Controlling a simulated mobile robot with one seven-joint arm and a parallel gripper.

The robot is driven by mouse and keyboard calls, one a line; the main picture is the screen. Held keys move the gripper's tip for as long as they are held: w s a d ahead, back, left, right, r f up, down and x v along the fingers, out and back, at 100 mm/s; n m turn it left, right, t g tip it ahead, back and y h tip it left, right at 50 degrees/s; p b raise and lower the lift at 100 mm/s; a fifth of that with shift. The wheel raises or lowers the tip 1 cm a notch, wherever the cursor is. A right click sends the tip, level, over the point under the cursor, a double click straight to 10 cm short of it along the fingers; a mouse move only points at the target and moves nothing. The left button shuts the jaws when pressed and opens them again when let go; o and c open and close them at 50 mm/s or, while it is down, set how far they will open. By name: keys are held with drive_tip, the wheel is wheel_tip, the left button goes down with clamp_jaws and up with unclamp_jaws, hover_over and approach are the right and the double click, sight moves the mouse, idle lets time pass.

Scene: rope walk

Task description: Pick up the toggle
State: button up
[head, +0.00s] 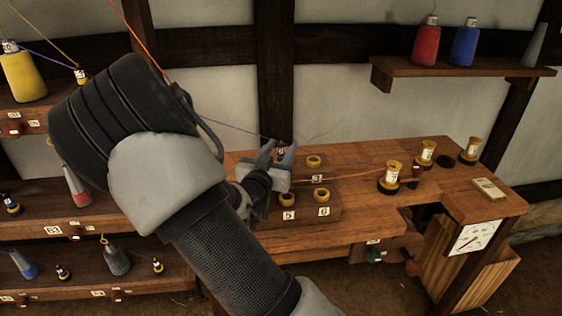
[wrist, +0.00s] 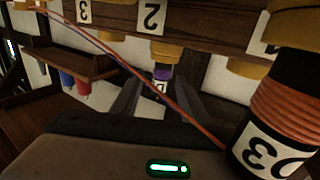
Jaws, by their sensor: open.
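No piece is plainly marked as the toggle, and I cannot tell which one it is. My gripper (head: 277,153) is open over the bench, near the pegs. In the wrist view its two blurred fingers (wrist: 160,98) stand either side of a small dark bobbin (wrist: 161,82) with a purple band and white label. That bobbin shows partly in the head view (head: 281,147), beside the fingertips; contact cannot be told. A small dark bar (head: 409,179) lies on the bench by a bobbin with a white label (head: 388,183).
An orange cord (head: 350,174) runs across the bench to the labelled bobbin and crosses close before my wrist camera (wrist: 150,75). Yellow ring-topped pegs (head: 321,194) stand around my gripper. Two more bobbins (head: 427,152) stand at the right. A wall shelf (head: 460,70) holds cones.

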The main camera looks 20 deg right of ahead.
drive_tip(key=shift+w+d, duration=0.2)
drive_tip(key=shift+w, duration=0.05)
clamp_jaws()
